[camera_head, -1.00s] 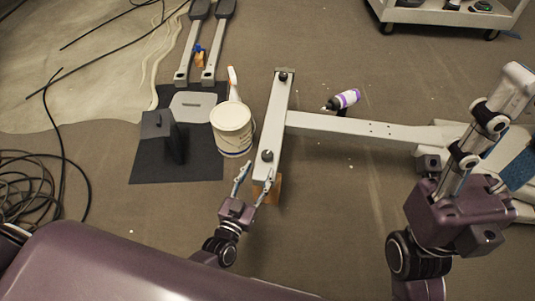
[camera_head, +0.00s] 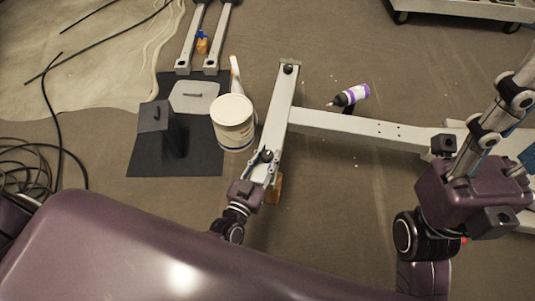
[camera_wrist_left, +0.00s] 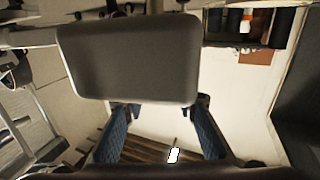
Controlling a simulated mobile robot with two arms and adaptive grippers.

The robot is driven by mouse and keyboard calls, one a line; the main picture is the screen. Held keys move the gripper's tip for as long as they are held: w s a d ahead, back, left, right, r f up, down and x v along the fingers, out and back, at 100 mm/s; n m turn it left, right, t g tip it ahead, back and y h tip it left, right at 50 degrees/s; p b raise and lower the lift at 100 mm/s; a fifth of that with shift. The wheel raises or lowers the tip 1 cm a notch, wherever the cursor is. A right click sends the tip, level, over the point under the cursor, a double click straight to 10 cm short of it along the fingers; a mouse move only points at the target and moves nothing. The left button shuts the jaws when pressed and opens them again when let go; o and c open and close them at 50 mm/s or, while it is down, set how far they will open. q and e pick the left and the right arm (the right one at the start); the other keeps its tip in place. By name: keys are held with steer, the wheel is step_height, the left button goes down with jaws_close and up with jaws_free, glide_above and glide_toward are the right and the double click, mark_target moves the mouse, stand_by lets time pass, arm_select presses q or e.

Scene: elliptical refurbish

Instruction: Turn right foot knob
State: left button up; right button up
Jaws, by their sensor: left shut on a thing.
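The grey foot bar (camera_head: 278,110) lies on the floor in the head view, with a dark near foot knob (camera_head: 267,156) on its near end and a second dark knob (camera_head: 289,68) on its far end. My left gripper (camera_head: 264,165) is at the near end, its fingers shut around the near foot knob. In the left wrist view, the two blue-padded fingers (camera_wrist_left: 162,125) stand apart below a large grey block that fills the upper middle. The knob cannot be made out there.
A white bucket (camera_head: 233,125) stands close left of the bar. A purple-and-black bottle (camera_head: 352,95) lies to the right of it. A long grey beam (camera_head: 360,127) runs right from the bar. A black mat (camera_head: 200,160) and cables (camera_head: 25,170) are at the left.

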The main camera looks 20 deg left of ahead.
arm_select(q)
steer(key=c, duration=0.5)
steer(key=shift+m+h, duration=0.4)
steer(key=shift+h, duration=0.1)
